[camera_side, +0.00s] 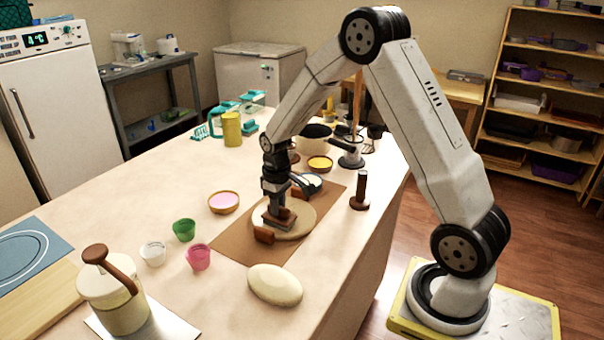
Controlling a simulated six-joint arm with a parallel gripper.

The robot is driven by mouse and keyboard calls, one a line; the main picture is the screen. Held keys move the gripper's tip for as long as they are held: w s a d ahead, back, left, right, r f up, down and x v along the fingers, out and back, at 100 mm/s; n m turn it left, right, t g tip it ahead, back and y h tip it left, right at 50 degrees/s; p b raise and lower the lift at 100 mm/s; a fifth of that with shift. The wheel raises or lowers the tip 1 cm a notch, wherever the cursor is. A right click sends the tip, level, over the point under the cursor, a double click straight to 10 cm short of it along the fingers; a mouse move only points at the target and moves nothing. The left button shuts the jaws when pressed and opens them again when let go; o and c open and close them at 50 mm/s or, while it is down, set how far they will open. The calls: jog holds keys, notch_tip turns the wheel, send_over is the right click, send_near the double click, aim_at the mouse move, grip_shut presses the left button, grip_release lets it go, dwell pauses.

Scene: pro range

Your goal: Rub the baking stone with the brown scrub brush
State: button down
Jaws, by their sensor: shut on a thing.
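The round tan baking stone (300,222) lies flat on a brown mat (240,246) near the table's right edge. My gripper (277,208) points down over the left part of the stone. It is shut on the brown scrub brush (281,220), whose base is low at the stone's surface. I cannot tell for sure whether it touches the stone. A small reddish-brown block (264,235) shows at the stone's front left edge. The brush's upper part is hidden by my gripper.
A dark-handled tool with a pale head (309,184) lies behind the stone. A brown upright stamp (360,190) stands right. A pale loaf-shaped object (275,285) lies in front.

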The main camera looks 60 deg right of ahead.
jog(key=shift+w+d, duration=0.15)
jog(key=shift+d, duration=2.05)
jog(key=shift+w+d, duration=0.1)
jog(key=shift+d, duration=2.1)
jog(key=shift+s+a, duration=0.2)
jog(key=shift+a, duration=2.5)
jog(key=shift+s+a, duration=0.15)
jog(key=shift+a, duration=2.5)
jog(key=shift+w+d, duration=0.1)
jog(key=shift+w, duration=0.65)
jog(key=shift+w+d, duration=0.15)
jog(key=shift+d, duration=2.35)
jog(key=shift+w+d, duration=0.1)
jog(key=shift+d, duration=2.4)
jog(key=shift+s+a, duration=0.15)
jog(key=shift+a, duration=2.4)
jog(key=shift+s+a, duration=0.15)
jog(key=shift+a, duration=2.4)
notch_tip(320, 180, up, 8)
jog(key=shift+s+r, duration=0.1)
